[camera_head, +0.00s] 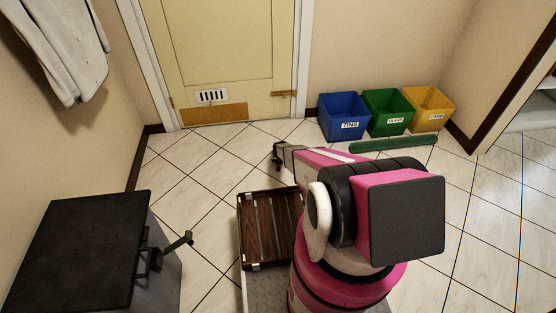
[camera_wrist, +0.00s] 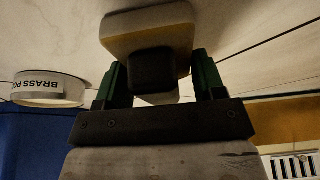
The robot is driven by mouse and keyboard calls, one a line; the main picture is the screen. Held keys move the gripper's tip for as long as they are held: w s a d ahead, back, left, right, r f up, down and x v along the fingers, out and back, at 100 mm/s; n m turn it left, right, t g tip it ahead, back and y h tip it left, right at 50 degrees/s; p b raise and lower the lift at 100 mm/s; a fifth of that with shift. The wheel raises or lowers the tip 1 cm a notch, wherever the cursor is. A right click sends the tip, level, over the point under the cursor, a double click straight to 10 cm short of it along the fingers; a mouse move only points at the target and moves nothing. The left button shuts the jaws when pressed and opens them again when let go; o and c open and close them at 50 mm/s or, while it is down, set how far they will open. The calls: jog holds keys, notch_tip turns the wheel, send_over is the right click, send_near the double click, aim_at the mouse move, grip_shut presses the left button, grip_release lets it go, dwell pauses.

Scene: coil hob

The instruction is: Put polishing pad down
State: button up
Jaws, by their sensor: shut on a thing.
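My gripper (camera_wrist: 162,78) is shut on the polishing pad (camera_wrist: 150,24), a cream block with a dark block on it between the two green fingers. The pad is in front of the pale tiled floor in the wrist view; I cannot tell whether it touches the floor. In the head view my arm reaches forward and left, and its dark end (camera_head: 279,153) is over the tiles before the door. The pad cannot be made out there.
A round tin labelled "BRASS PO" (camera_wrist: 48,88) is left of my gripper in the wrist view. Blue (camera_head: 343,118), green (camera_head: 387,112) and yellow (camera_head: 428,109) bins stand by the back wall. A slatted wooden rack (camera_head: 270,228) and a dark-topped box (camera_head: 85,245) are nearer.

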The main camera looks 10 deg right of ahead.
jog(key=shift+f, duration=0.1)
jog(key=o, duration=0.9)
jog(key=shift+c, duration=0.2)
jog(key=s+r+g, duration=0.1)
jog(key=s+r, duration=1.1)
jog(key=r, duration=0.6)
jog(key=s+r+g, duration=0.2)
jog(key=s+r, duration=1.1)
jog(key=r, duration=0.5)
jog(key=s+r+g, duration=0.1)
jog(key=s+r, duration=1.2)
jog(key=r, duration=0.5)
jog(key=shift+g, duration=0.3)
